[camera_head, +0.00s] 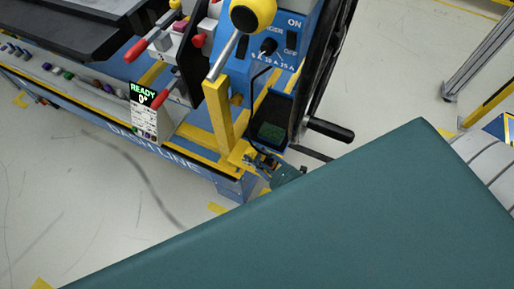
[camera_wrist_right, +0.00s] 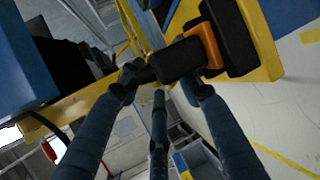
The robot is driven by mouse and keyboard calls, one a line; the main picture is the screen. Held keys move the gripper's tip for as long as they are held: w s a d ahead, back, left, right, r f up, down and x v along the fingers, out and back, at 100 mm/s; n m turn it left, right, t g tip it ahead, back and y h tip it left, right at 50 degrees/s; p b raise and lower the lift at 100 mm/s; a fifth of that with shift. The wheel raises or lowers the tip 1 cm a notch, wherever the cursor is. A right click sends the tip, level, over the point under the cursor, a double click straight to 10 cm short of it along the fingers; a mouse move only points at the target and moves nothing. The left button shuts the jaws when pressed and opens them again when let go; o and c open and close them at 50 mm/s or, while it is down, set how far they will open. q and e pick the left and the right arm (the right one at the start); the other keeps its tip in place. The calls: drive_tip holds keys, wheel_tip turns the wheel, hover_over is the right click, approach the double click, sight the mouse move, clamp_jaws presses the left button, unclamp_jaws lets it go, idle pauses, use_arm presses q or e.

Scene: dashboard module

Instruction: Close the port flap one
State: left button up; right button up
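In the right wrist view, a black block (camera_wrist_right: 176,61), an orange strip (camera_wrist_right: 208,46) and a larger black block (camera_wrist_right: 232,35) sit side by side on a yellow frame. They may be the port and its flap, but I cannot tell which part is flap one or how far it is open. The dark blue fingers of my right gripper (camera_wrist_right: 160,86) are spread apart, with the smaller black block just beyond their tips. Contact is unclear. In the head view, my right gripper (camera_head: 268,164) is small, at the yellow frame's lower corner, partly hidden by my teal arm. My left gripper is not seen.
The blue dashboard module (camera_head: 282,50) carries a yellow-and-black knob (camera_head: 253,12) and an ON/OFF switch. A black open bin (camera_head: 270,115) and a black handle (camera_head: 330,130) stand beside the yellow post (camera_head: 219,115). A READY display (camera_head: 143,94) is at left. The floor in front is clear.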

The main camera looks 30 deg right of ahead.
drive_tip(key=shift+v, duration=3.9)
drive_tip(key=shift+w, duration=0.1)
